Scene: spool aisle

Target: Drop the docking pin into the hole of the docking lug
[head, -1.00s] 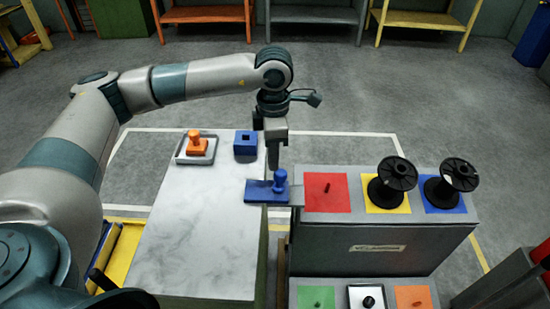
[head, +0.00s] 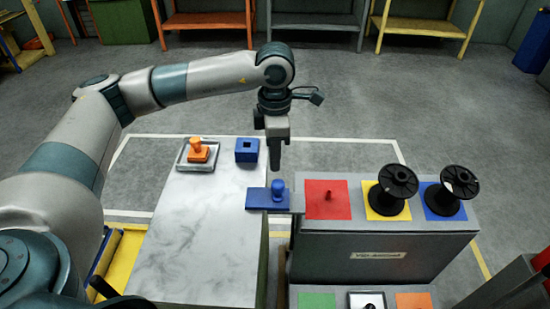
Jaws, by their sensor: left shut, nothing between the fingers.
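The blue docking pin (head: 278,188) stands upright at the right end of the blue docking lug (head: 258,199). Its knob shows on top; its lower part is hidden, and it appears seated in the lug's hole. The lug lies flat at the right edge of the marble-topped table, beside the grey spool stand. My left gripper (head: 275,168) points down above and just behind the pin, shut and empty, with a gap between its tips and the knob. My right gripper is not in view.
A blue block with a square hole (head: 246,150) and an orange knobbed piece in a grey tray (head: 182,164) are at the table's far end. The grey stand (head: 370,255) holds two black spools on yellow and blue squares. The marble top's near part is clear.

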